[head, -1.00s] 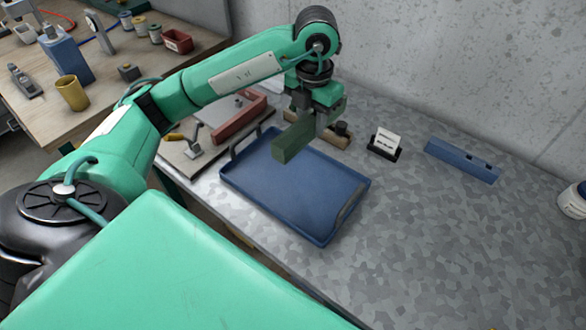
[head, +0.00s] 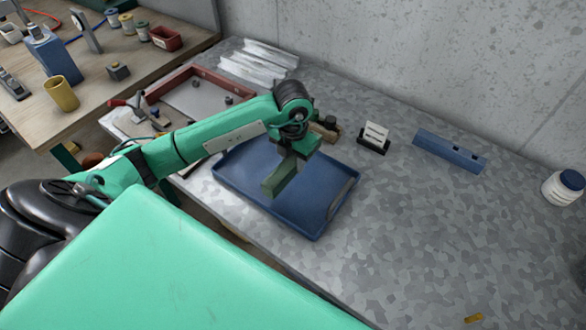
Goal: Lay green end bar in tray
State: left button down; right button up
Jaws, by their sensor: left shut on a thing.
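The green end bar (head: 277,181) is a short dark-green block in my left gripper (head: 290,168). The gripper is shut on it, with the bar's near end sticking out toward the lower left. The bar is over the blue tray (head: 310,223), toward its left half. I cannot tell whether the bar touches the tray floor. The tray lies on the grey mottled table, and its back part is hidden by my left arm. My right gripper is not in view.
A red-brown frame (head: 213,78) and clear corrugated strips (head: 258,62) lie behind my arm. A card holder (head: 374,138), a blue bar (head: 449,152) and a white jar (head: 564,188) stand to the right. The table right of the tray is mostly clear.

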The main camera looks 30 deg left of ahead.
aim_at(293, 181)
pick_arm(q)
notch_tip(293, 181, down, 5)
jog(key=shift+p, duration=0.6)
jog(key=shift+f, duration=0.1)
jog(key=shift+f, duration=0.15)
jog(key=c, duration=1)
grip_release()
